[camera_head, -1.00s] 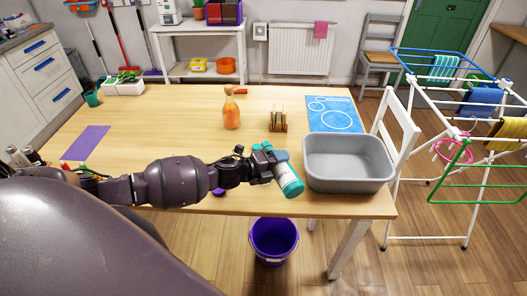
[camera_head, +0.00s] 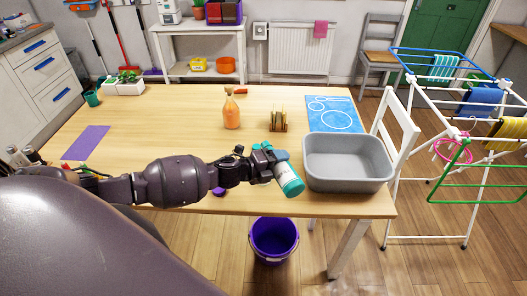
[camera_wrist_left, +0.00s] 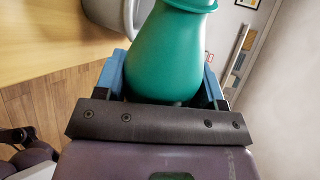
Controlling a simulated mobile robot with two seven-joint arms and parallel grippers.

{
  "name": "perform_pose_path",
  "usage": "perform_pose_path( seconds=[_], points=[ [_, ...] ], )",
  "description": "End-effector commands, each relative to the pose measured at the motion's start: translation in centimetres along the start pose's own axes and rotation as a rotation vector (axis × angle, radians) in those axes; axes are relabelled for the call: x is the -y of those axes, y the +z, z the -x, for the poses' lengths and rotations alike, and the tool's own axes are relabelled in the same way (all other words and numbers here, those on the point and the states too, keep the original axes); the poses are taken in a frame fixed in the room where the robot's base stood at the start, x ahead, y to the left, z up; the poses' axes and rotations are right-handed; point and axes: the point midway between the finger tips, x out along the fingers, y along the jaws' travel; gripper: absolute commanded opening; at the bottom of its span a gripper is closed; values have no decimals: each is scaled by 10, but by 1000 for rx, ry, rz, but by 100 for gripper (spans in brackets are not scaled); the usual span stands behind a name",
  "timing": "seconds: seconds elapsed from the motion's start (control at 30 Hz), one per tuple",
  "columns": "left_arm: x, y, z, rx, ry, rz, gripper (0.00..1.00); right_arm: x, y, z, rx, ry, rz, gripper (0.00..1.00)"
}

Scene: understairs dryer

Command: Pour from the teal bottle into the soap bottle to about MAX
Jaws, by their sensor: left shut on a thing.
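My left gripper (camera_head: 270,160) is shut on the teal bottle (camera_head: 290,182), above the table's front edge, just left of the grey basin. The bottle is tilted, its teal end toward the lower right, with a white band behind it. In the left wrist view the teal bottle (camera_wrist_left: 168,52) sits between the two blue fingers of my left gripper (camera_wrist_left: 163,82). An orange bottle with a spray-like top (camera_head: 231,112), which looks like the soap bottle, stands upright mid-table, apart from my gripper. Its MAX mark is too small to make out. My right gripper is not in view.
A grey basin (camera_head: 348,187) stands on the table's right front. A sponge rack (camera_head: 278,124) and a blue mat (camera_head: 335,114) lie behind it. A purple mat (camera_head: 88,143) is at left. A purple bucket (camera_head: 273,244) stands on the floor. The table's middle left is clear.

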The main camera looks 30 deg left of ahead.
Motion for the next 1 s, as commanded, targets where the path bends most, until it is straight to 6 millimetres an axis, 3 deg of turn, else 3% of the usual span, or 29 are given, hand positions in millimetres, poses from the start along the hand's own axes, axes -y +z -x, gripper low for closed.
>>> perform_pose_path(
  seconds=[1.0],
  points=[
    [3, 0, 0, -6, -2, 22, 27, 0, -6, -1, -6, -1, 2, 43]
  ],
)
